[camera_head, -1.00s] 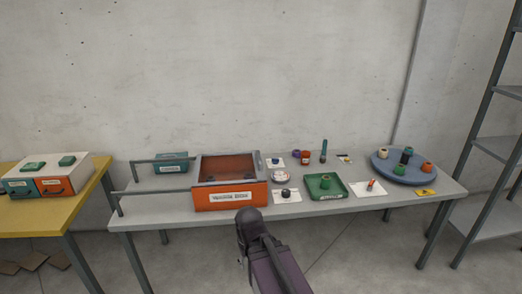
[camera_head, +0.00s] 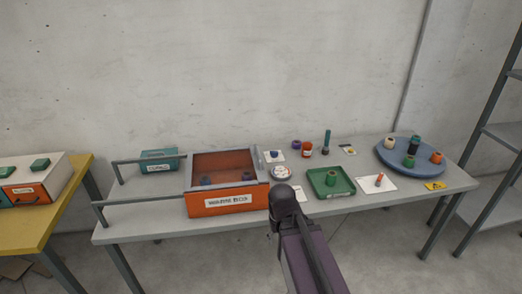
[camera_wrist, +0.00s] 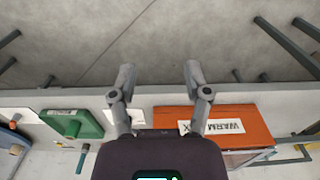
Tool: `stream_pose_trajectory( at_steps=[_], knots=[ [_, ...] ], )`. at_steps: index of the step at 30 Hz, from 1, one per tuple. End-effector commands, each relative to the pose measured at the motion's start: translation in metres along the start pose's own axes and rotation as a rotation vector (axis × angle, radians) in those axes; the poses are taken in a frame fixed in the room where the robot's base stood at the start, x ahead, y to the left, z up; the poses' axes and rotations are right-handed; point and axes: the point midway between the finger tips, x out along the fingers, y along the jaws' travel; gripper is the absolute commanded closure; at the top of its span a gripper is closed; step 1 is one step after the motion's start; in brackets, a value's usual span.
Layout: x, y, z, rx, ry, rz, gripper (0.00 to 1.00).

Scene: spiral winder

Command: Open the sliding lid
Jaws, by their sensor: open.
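The orange box (camera_head: 228,202) stands on the grey table, with a white label on its front. Its sliding lid (camera_head: 222,160) is a see-through brownish panel in a grey frame and appears to cover the box. Dark round items show dimly through it. Two grey rails (camera_head: 150,208) run left from the box. The box's labelled front (camera_wrist: 238,128) also shows in the wrist view, right of my gripper. My gripper (camera_wrist: 158,74) is open and empty there, its fingers pointing over the floor in front of the table edge. The head view shows my arm, with the fingers hidden.
A teal box (camera_head: 159,161) stands behind the rails. Right of the orange box are a green tray (camera_head: 331,183), small jars and cards, and a blue round turntable (camera_head: 412,158) with spools. A yellow table (camera_head: 45,222) is at left and a shelf rack (camera_head: 495,165) at right.

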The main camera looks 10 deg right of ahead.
Motion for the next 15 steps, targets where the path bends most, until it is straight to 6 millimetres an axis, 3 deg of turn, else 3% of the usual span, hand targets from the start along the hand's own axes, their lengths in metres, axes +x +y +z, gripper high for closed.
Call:
stream_pose_trajectory(
  at_steps=[11, 15],
  knots=[
    [-0.0003, 0.0, -0.0005, 0.0, 0.0, 0.0, 0.38],
    [-0.004, 0.0001, -0.009, 0.0, 0.0, -0.003, 0.38]
  ],
)
